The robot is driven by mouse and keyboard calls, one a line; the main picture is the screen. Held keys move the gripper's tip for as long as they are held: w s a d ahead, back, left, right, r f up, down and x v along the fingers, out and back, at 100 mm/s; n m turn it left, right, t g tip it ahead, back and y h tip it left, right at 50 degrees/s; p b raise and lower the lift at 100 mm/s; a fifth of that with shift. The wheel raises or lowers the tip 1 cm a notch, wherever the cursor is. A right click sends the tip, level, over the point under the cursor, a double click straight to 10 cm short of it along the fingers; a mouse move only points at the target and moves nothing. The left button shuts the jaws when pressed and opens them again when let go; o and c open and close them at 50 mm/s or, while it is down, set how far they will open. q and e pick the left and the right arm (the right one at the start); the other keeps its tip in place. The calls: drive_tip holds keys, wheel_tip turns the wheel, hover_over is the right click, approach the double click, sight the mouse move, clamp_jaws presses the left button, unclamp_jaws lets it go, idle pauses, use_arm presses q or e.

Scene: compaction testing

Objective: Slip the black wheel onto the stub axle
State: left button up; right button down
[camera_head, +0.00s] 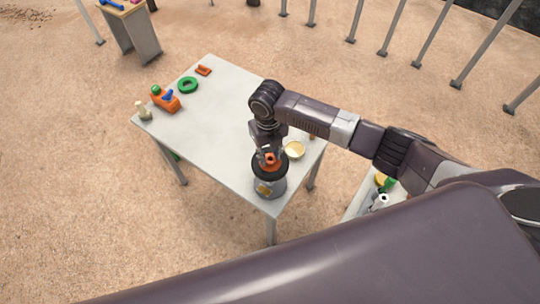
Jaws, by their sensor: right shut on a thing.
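My right gripper (268,156) points down at the near corner of the pale table (195,130). It is shut on the black wheel (257,172), a dark disc with orange at its middle between the fingers. The wheel is directly over a grey cylinder (271,190) with a yellow patch; from this angle I cannot tell whether it touches the cylinder. I cannot make out the stub axle; it may be hidden under the wheel. My left gripper is not in view.
A gold round dish (294,150) stands close behind the gripper. A green ring (188,85), a small orange piece (203,70), an orange block (166,100) with blue and green parts and a cream peg-like piece (143,111) are at the far left. The table's middle is clear.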

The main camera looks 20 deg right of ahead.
sight(270, 164)
drive_tip(key=shift+w, duration=0.1)
drive_tip(key=shift+r, duration=0.1)
drive_tip(key=shift+s+f+b, duration=0.2)
drive_tip(key=shift+f+b, duration=0.55)
drive_tip(key=shift+f, duration=0.45)
wheel_tip(270, 164, down, 3)
drive_tip(key=shift+r+b, duration=0.2)
drive_tip(key=shift+b, duration=0.75)
drive_tip(key=shift+f, duration=0.35)
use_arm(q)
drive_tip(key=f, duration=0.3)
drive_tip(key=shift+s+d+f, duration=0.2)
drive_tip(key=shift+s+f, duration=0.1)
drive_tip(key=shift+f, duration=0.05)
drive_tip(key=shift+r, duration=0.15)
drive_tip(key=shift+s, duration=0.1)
